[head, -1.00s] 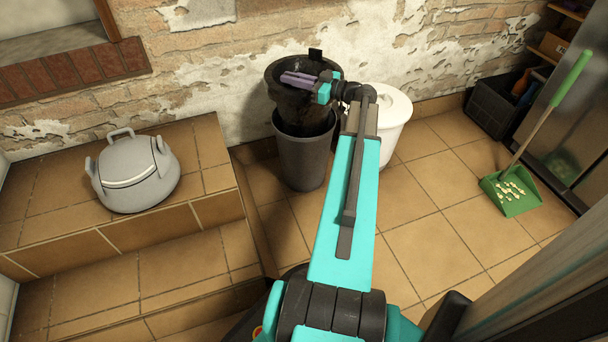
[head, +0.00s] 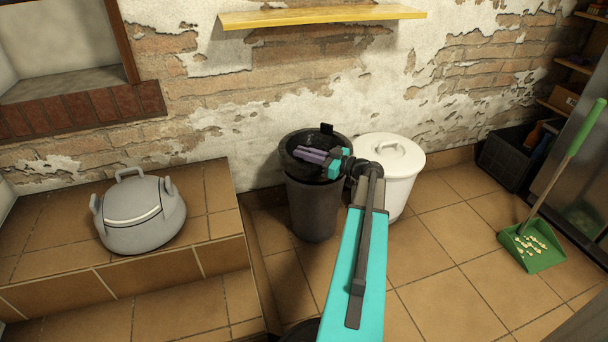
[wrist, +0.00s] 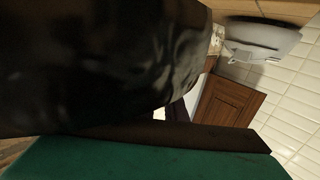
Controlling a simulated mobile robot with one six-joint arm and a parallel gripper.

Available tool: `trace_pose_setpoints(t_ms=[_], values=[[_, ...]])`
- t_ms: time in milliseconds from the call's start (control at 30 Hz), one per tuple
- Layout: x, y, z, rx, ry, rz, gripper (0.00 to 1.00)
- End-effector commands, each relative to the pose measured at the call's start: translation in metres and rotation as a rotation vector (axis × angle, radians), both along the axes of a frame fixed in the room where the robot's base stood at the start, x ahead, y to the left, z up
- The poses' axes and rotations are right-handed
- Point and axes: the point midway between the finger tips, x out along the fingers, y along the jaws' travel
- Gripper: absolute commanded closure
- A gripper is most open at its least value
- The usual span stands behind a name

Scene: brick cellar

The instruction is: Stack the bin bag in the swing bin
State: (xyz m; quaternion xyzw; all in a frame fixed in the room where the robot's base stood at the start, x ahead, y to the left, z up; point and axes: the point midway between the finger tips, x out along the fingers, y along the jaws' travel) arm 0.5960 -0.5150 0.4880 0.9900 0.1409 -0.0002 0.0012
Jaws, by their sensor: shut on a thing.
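The black bin bag (head: 302,139) sits in the mouth of the dark grey swing bin (head: 313,207), with its upper rim and a small tab showing at the top. How far it reaches down inside is hidden. My gripper (head: 306,154), with purple fingers, lies across the bag's near side at the bin's mouth and is shut on the bag. In the wrist view the dark, shiny bag (wrist: 95,65) fills the upper left, close to the lens. A grey domed piece with handles, looking like the bin's lid (head: 142,213), rests on the tiled step to the left.
A white lidded bucket (head: 391,184) stands just right of the bin. A green dustpan (head: 533,248) with pale bits stands farther right, near a dark crate (head: 508,152). A yellow shelf (head: 322,17) is on the wall above. Floor tiles in front are clear.

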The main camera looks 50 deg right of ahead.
Motion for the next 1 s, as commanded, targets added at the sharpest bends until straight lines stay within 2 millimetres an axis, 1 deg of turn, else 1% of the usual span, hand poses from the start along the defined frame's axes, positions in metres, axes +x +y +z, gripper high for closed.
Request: trace_pose_setpoints(t_ms=[33, 133, 567, 667, 900, 1000], values=[[0.000, 0.000, -0.009, 0.001, -0.001, 0.000, 1.00], [0.000, 0.000, -0.015, 0.001, -0.001, 0.000, 1.00], [0.000, 0.000, -0.018, 0.000, 0.000, 0.000, 1.00], [0.000, 0.000, -0.026, 0.000, 0.000, 0.000, 1.00], [0.000, 0.000, -0.057, 0.001, 0.000, 0.000, 1.00], [0.000, 0.000, -0.065, 0.001, 0.000, 0.000, 1.00]])
